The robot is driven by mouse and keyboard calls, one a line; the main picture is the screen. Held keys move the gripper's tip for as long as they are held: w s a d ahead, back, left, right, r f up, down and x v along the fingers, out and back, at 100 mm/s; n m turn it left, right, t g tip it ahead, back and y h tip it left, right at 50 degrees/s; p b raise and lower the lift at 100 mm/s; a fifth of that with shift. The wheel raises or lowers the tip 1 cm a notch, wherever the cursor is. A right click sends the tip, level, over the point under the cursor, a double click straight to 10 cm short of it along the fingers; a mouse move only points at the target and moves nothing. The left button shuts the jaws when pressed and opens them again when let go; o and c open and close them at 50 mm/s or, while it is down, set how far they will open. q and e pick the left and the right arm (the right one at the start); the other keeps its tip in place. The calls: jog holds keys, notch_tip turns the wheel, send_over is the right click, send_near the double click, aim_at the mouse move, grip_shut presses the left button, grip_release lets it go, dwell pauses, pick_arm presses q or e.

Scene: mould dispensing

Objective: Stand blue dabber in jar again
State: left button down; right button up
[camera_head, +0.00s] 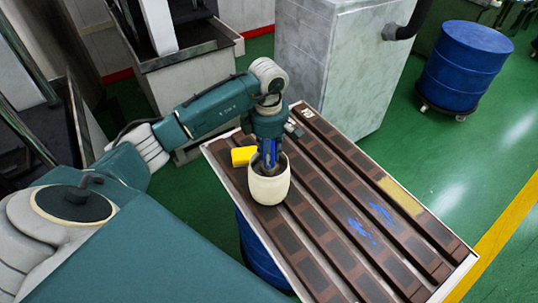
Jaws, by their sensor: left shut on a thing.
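The cream jar (269,190) stands upright on the brown slatted board with its mouth facing up. My left gripper (269,160) points down right over the jar's mouth. It is shut on the blue dabber (271,147), whose blue part shows between the fingers. The dabber is roughly upright, with its lower end at or inside the jar's mouth. The jar rim and the fingers hide that end, so I cannot tell whether it touches the bottom. My right gripper is not in view.
The brown board (322,200) has raised ribs, blue smears (361,231) and a yellowish strip (401,196). A grey cabinet (335,65) stands behind it. A blue drum (466,66) stands on the green floor at the back right.

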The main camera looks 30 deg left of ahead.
pick_arm(q)
jog(key=shift+f, duration=0.45)
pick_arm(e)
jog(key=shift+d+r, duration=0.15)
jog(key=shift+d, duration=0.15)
pick_arm(q)
jog(key=shift+f, duration=0.1)
jog(key=c, duration=1.4)
grip_release()
jog(key=shift+c, duration=0.2)
